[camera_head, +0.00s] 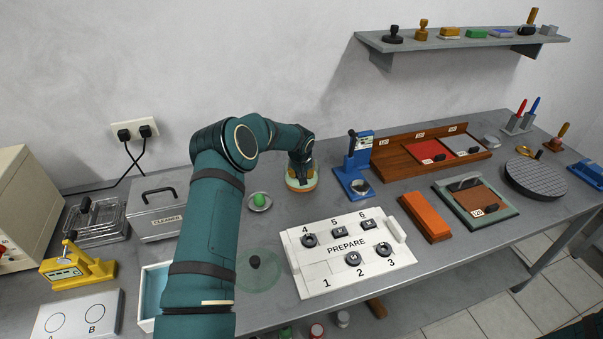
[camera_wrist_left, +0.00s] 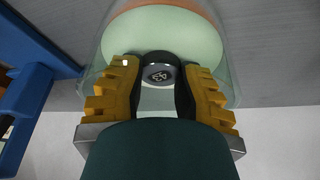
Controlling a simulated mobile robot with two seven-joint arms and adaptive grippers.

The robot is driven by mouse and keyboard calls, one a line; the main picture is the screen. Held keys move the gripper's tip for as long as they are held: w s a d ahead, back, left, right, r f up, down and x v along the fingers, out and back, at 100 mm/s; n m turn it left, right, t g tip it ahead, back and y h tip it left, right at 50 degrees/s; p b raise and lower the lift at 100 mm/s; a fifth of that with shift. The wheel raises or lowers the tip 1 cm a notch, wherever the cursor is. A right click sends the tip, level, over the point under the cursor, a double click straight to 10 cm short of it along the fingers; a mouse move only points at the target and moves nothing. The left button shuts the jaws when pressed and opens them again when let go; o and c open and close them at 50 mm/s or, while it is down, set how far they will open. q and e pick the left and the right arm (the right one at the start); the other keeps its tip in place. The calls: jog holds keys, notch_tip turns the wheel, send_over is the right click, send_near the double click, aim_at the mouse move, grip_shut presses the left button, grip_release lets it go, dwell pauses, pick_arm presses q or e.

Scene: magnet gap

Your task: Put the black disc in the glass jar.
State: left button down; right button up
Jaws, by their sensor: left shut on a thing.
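My left gripper (camera_head: 300,172) reaches down over the glass jar (camera_head: 302,185), a round clear vessel with a pale green inside and an orange band. In the left wrist view the yellow ridged fingers (camera_wrist_left: 160,82) are shut on a black disc (camera_wrist_left: 158,57) with a small grey printed face. The disc shows against the pale green surface of the jar (camera_wrist_left: 198,38), whose clear wall surrounds the fingertips. I cannot tell whether the disc touches the jar's bottom. In the head view the gripper hides the disc. My right gripper is not in view.
A white PREPARE board (camera_head: 345,270) with several dark round pieces lies in front. A clear round lid-like piece with a black knob (camera_head: 255,262) lies beside it. A blue press (camera_head: 354,165) stands just right of the jar, and a small dish with a green thing (camera_head: 259,200) to its left.

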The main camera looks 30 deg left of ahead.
pick_arm(q)
jog(key=c, duration=1)
grip_release()
jog(key=shift+f, duration=0.2)
jog(key=shift+r, duration=0.1)
jog(key=shift+r, duration=0.15)
jog(key=v, duration=1.2)
jog(key=shift+p, duration=0.3)
jog(key=shift+w, duration=0.1)
